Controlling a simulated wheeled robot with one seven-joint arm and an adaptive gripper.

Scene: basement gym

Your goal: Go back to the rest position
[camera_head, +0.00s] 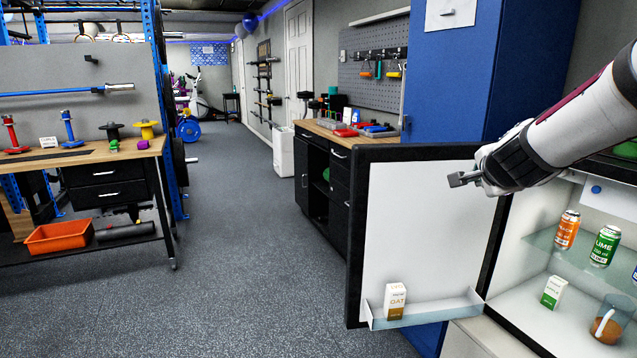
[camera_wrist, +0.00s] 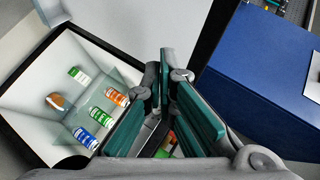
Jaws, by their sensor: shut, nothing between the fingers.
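My gripper (camera_head: 462,179) is shut and empty in the head view. It reaches in from the right on my arm, in front of the upper part of the open fridge door (camera_head: 430,235). In the wrist view my gripper (camera_wrist: 178,78) shows its dark green fingers close together with nothing held between them. The fridge (camera_head: 548,330) stands open at the right, with its door swung out to the left. An oat carton (camera_head: 395,301) stands in the door's lower shelf.
Inside the fridge are an orange can (camera_head: 566,230), a green lime can (camera_head: 605,246), a small apple carton (camera_head: 553,292) and a jar (camera_head: 607,325). A blue cabinet (camera_head: 450,80) stands behind the door. A workbench (camera_head: 90,155) is at the left. The floor (camera_head: 230,250) between is clear.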

